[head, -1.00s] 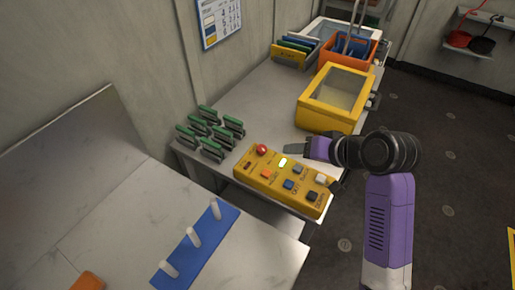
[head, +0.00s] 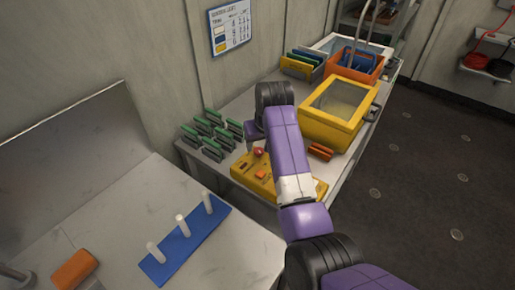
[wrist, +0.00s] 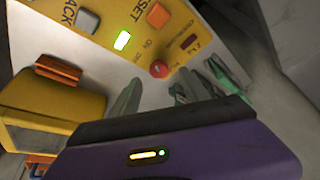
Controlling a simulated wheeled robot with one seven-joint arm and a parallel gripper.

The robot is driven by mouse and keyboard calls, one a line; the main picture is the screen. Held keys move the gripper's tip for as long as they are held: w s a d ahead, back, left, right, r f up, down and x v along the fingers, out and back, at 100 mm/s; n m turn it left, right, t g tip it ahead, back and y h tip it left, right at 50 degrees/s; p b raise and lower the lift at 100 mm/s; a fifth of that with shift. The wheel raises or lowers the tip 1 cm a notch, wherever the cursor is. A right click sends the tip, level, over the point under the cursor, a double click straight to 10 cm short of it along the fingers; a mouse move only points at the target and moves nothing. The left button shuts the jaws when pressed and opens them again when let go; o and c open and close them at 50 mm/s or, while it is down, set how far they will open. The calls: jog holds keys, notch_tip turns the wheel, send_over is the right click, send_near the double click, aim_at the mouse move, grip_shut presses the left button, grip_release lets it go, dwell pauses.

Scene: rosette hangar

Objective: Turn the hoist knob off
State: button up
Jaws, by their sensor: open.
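The yellow control panel (head: 245,174) lies on the bench, partly hidden behind my arm in the head view. In the wrist view the panel (wrist: 205,22) fills the top, with a red round knob (wrist: 159,69) near its edge. A lit green rectangle (wrist: 122,40) is beside small ON/OFF lettering. I cannot read which control is labelled hoist. My gripper (wrist: 172,92) is open, its fingers apart below the red knob in the wrist view. I cannot see contact with the panel. My arm hides the fingertips in the head view.
Green-topped holders (head: 210,134) stand left of the panel. A yellow box with a clear lid (head: 340,105) stands beyond it, with an orange piece (head: 320,152) at its near side. A blue peg board (head: 184,247) lies on the nearer bench. The floor at right is clear.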

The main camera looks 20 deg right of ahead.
aim_at(259, 150)
jog(key=shift+x, duration=2.2)
jog(key=shift+d, duration=0.1)
grip_shut()
